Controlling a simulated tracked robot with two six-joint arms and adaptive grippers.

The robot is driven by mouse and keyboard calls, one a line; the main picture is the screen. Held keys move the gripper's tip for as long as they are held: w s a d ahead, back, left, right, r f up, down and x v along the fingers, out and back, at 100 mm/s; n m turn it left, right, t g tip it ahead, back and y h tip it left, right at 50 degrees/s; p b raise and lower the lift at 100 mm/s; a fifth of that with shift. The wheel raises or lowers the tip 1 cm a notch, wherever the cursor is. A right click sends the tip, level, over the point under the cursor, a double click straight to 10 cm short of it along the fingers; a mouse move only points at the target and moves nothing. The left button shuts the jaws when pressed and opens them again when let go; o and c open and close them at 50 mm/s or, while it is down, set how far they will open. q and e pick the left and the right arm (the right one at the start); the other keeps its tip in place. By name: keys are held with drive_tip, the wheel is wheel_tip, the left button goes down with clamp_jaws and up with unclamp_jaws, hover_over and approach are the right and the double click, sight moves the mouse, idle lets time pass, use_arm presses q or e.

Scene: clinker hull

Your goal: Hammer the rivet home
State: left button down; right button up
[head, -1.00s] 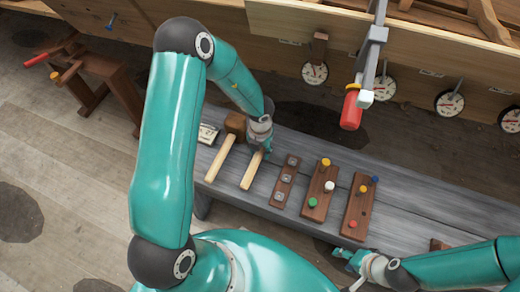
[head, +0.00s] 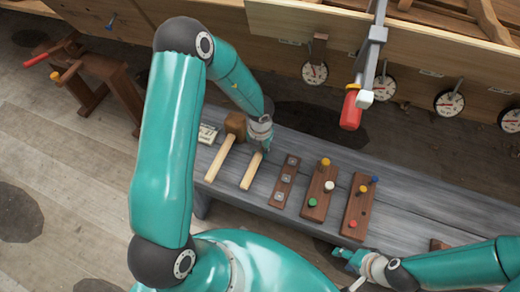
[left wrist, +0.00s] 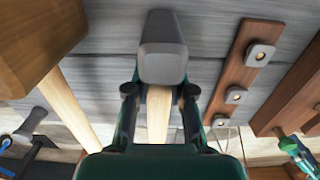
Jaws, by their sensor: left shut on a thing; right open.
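My left gripper (head: 262,148) is over the bench, shut on the pale wooden handle (head: 251,171) of a hammer. In the left wrist view the handle runs between the fingers (left wrist: 160,92), and the blunt grey hammer head (left wrist: 163,48) shows just beyond them. In the head view the gripper hides the hammer head. The hammer lies on or very near the bench top. My right gripper (head: 343,256) is open and empty near the bench's front edge. The hull planking (head: 290,22) rises behind the bench. I cannot pick out the rivet for certain.
A wooden mallet (head: 235,124) lies left of the hammer. Right of it are a strip with square metal plates (head: 285,183) and two boards with coloured pegs (head: 319,193) (head: 359,207). A red-handled clamp (head: 350,110) and several round dials (head: 315,73) are along the hull.

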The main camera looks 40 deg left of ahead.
use_arm(q)
drive_tip(key=shift+r, duration=0.25)
drive_tip(key=shift+r+p, duration=0.25)
drive_tip(key=shift+p, duration=0.35)
drive_tip(key=shift+r, duration=0.1)
wheel_tip(320, 180, up, 8)
drive_tip(key=p, duration=0.9)
drive_tip(key=shift+r, duration=0.1)
drive_tip(key=c, duration=1.7)
unclamp_jaws()
clamp_jaws()
